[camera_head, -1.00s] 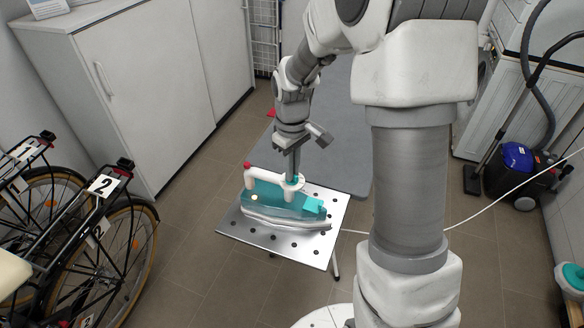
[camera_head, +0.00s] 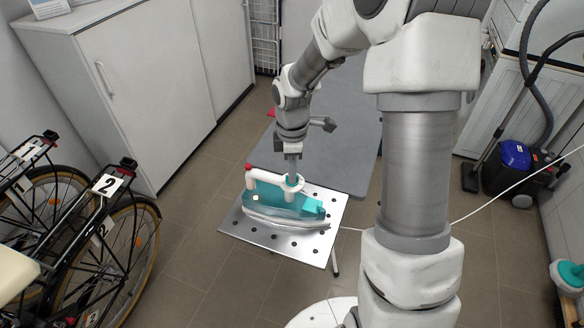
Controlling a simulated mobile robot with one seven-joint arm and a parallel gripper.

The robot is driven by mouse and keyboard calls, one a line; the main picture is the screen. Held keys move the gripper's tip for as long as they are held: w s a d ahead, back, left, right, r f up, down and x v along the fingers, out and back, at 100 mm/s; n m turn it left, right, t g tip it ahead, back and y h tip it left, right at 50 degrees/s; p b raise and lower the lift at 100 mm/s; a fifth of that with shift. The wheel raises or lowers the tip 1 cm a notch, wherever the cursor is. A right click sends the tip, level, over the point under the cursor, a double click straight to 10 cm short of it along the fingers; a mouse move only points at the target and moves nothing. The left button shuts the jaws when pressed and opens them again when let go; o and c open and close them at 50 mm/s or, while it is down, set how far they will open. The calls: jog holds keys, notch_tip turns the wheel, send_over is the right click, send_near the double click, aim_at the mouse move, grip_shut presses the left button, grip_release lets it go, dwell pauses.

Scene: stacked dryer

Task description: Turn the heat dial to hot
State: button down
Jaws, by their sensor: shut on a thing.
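A teal and white iron (camera_head: 268,205) rests on a perforated metal plate (camera_head: 262,238) at the end of the ironing board. It has a white handle with a red button at its left end. The heat dial (camera_head: 292,183) looks like a white disc with a teal centre on top of the iron, at the handle's right end. My gripper (camera_head: 292,175) points straight down onto the dial from above and is shut on it. The fingertips are small and partly merge with the dial, and its markings are too small to read.
The grey ironing board (camera_head: 330,150) extends behind the plate. A white cord (camera_head: 500,200) runs right from the iron. Bicycles (camera_head: 90,230) stand at the left, before a white cabinet (camera_head: 140,80). A blue and black vacuum cleaner (camera_head: 515,165) stands at the right.

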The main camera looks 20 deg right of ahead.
jog(key=shift+n, duration=0.5)
jog(key=c, duration=0.9)
grip_release()
jog(key=shift+c, duration=0.2)
notch_tip(320, 180, up, 18)
jog(key=shift+f+p, duration=0.25)
jog(key=shift+p, duration=0.2)
